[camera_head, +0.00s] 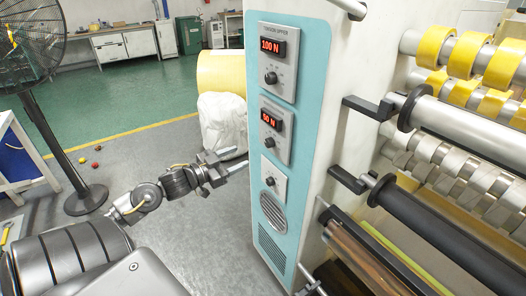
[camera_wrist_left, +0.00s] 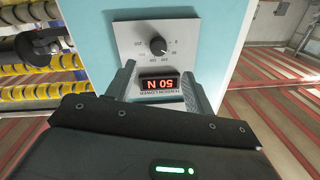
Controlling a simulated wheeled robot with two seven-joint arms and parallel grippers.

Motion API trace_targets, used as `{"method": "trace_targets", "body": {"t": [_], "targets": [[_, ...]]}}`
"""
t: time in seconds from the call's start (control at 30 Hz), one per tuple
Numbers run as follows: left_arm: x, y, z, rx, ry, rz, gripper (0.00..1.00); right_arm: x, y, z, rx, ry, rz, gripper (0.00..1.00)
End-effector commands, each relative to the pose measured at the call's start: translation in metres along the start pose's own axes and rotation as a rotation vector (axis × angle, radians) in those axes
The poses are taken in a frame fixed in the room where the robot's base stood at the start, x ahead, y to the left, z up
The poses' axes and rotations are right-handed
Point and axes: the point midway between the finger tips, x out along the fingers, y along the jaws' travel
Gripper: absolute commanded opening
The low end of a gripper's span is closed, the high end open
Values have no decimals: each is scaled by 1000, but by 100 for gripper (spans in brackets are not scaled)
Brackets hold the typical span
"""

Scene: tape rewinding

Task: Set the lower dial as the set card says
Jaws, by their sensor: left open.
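The lower dial (camera_head: 269,143) is a black knob on a grey plate on the teal panel (camera_head: 315,60), under a red display (camera_head: 271,121). My left gripper (camera_head: 242,160) is open and empty, left of the panel in the head view. In the left wrist view its fingertips (camera_wrist_left: 158,75) stand either side of the display, apart from the dial. I cannot make out a set card. My right gripper is not in view.
An upper dial (camera_head: 271,77) sits under a display (camera_head: 272,46) reading 100 N. A small knob (camera_head: 269,170) and a round grille (camera_head: 273,211) are below. Rollers (camera_head: 460,115) stand right of the panel.

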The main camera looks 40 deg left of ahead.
Motion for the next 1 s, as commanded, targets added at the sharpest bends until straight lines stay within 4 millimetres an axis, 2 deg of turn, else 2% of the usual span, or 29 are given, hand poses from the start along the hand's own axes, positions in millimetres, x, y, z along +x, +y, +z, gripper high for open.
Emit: {"method": "trace_targets", "body": {"t": [0.27, 0.8, 1.0], "targets": [[7, 2, -6, 2, 10, 7, 53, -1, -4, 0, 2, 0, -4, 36], [89, 1, -7, 2, 10, 3, 53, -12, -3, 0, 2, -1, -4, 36], [105, 2, -6, 3, 8, 5, 53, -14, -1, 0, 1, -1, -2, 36]]}}
